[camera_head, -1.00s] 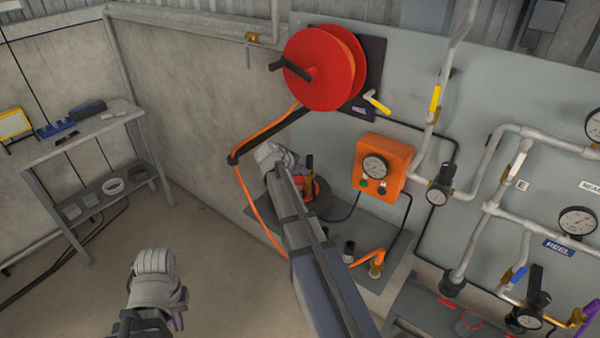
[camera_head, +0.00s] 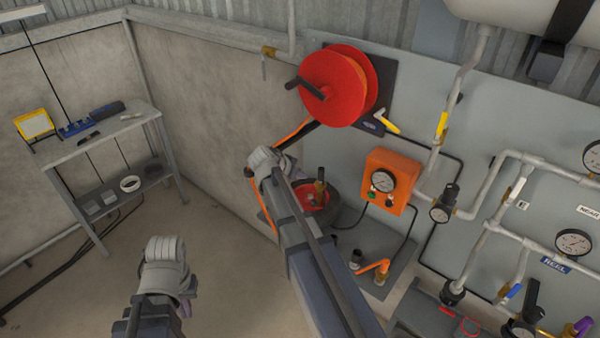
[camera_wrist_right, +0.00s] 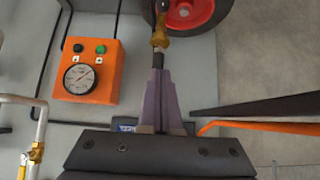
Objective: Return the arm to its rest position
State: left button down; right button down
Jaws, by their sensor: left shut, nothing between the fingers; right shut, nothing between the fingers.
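My right arm reaches up the middle of the head view, and its pale wrist (camera_head: 268,165) is in front of the wall by the orange hose. My left wrist (camera_head: 163,262) is at the lower left over open floor. Only a bit of purple left gripper (camera_head: 187,302) shows beside it.
A red hose reel (camera_head: 336,86) hangs on the panel. Below it are an orange gauge box (camera_head: 388,180) and a red-centred wheel (camera_head: 314,196). Pipes and gauges (camera_head: 573,242) fill the right. A grey table (camera_head: 100,133) stands left; the floor between is clear.

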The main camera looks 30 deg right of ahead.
jog(key=s+a+f+n+g+y+b, duration=0.1)
jog(key=s+a+f+n+y+b, duration=0.1)
jog(key=s+a+f+n, duration=0.3)
jog(key=s+a+f+n+g+y+b, duration=0.1)
jog(key=s+a+f+n+y+b, duration=0.1)
jog(key=s+a+n, duration=0.4)
jog(key=s+a+f+n+g+y+b, duration=0.1)
jog(key=s+a+f+n+y+b, duration=0.2)
jog(key=s+a, duration=1)
jog(key=a+f+n+b, duration=0.1)
jog(key=a+f+n, duration=0.2)
jog(key=a, duration=0.5)
jog(key=shift+s+f+g, duration=0.2)
jog(key=shift+f+g, duration=0.2)
jog(key=shift+f, duration=0.4)
jog(key=c, duration=1.5)
grip_release()
